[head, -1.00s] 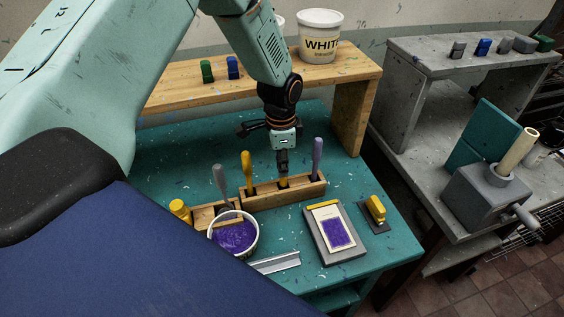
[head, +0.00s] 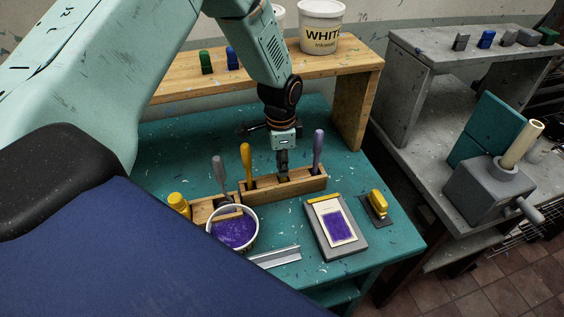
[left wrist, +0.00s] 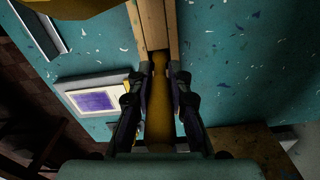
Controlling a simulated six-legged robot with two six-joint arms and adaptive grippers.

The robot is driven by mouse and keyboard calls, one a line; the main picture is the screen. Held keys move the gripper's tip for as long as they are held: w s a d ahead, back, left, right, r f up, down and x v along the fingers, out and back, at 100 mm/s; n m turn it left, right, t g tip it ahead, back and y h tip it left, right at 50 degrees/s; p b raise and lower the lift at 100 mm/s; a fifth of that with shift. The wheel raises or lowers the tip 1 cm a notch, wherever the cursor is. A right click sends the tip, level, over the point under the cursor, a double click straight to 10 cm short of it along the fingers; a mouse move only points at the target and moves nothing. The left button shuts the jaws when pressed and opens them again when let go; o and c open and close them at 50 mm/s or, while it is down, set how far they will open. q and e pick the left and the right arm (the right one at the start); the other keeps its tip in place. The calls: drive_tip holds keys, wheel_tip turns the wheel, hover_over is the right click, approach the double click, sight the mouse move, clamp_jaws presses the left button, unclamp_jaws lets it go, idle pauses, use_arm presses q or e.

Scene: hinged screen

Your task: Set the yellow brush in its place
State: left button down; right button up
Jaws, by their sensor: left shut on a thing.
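The wooden brush rack (head: 303,186) stands on the teal table with upright handles in it: a grey one (head: 218,172), a yellow one (head: 246,164) and a purple one (head: 318,150). My left gripper (head: 283,168) points down over the rack, between the yellow and purple handles. In the left wrist view its fingers (left wrist: 159,85) are shut on a dark yellow brush handle (left wrist: 160,115), which runs to the rack (left wrist: 153,25). The fingers and rack hide the brush's lower end, so I cannot tell how deep it sits. My right gripper is not in view.
In front of the rack are a tub of purple ink (head: 233,232), a metal strip (head: 274,257), a grey block with a purple print (head: 336,229) and a yellow-handled tool (head: 378,204). A wooden shelf (head: 358,90) stands behind.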

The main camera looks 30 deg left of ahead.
use_arm(q)
drive_tip(key=shift+f, duration=0.4)
drive_tip(key=c, duration=1.2)
unclamp_jaws()
drive_tip(key=shift+o, duration=0.2)
wheel_tip(320, 180, up, 11)
drive_tip(key=shift+s+r, duration=0.15)
drive_tip(key=shift+a+r, duration=0.1)
drive_tip(key=shift+r, duration=0.3)
